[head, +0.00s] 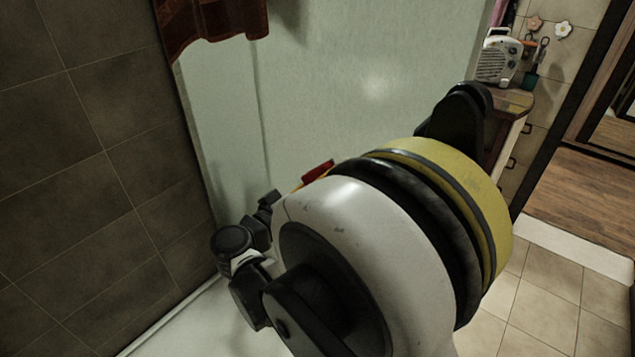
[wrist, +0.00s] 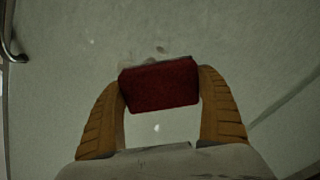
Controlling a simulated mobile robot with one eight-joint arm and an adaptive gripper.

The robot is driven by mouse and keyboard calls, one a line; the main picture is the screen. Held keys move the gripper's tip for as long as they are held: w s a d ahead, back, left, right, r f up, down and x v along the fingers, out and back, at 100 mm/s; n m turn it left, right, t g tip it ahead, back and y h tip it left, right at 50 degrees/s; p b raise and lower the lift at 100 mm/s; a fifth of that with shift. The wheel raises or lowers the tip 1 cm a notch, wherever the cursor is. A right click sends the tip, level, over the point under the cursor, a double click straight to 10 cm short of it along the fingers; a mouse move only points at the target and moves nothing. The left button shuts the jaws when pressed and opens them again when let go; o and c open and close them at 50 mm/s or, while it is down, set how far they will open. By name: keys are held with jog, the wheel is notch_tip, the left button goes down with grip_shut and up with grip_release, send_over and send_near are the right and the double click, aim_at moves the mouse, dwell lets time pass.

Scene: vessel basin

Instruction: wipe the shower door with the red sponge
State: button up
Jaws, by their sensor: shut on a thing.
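The red sponge (wrist: 160,86) is held between the two yellow-brown fingers of my gripper (wrist: 161,92) in the wrist view. Its far edge is close to the pale frosted shower door (wrist: 60,80); I cannot tell for sure whether it touches. A few faint smudges show on the door just beyond the sponge. In the head view a bit of the red sponge (head: 317,171) shows past my arm, in front of the shower door (head: 350,90). My arm hides most of my gripper there.
A dark red towel (head: 215,25) hangs at the upper left beside the dark tiled wall (head: 85,150). A metal handle (wrist: 12,35) is at the wrist view's left edge. A cabinet (head: 508,110) with a radio (head: 497,58) stands right of the door. Tiled floor (head: 545,295) is clear at right.

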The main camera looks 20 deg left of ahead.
aim_at(333, 154)
jog(key=shift+x, duration=0.95)
dwell(0.6)
jog(key=shift+s+d+b, duration=0.9)
jog(key=shift+s+d, duration=0.45)
jog(key=shift+d, duration=2.05)
jog(key=shift+w+a+r+p, duration=0.3)
jog(key=shift+a+r, duration=0.25)
jog(key=shift+a, duration=0.35)
jog(key=shift+w+a+r+p, duration=0.3)
jog(key=shift+a+r, duration=0.3)
jog(key=shift+a, duration=0.3)
jog(key=shift+w+a, duration=0.4)
jog(key=shift+a, duration=0.4)
jog(key=shift+w+a, duration=0.35)
jog(key=shift+a, duration=0.4)
jog(key=shift+r+p, duration=0.55)
jog(key=shift+r, duration=0.65)
jog(key=s+d+b, duration=0.1)
jog(key=s+d, duration=0.1)
jog(key=d, duration=0.4)
jog(key=shift+s+d, duration=0.35)
jog(key=shift+d, duration=0.05)
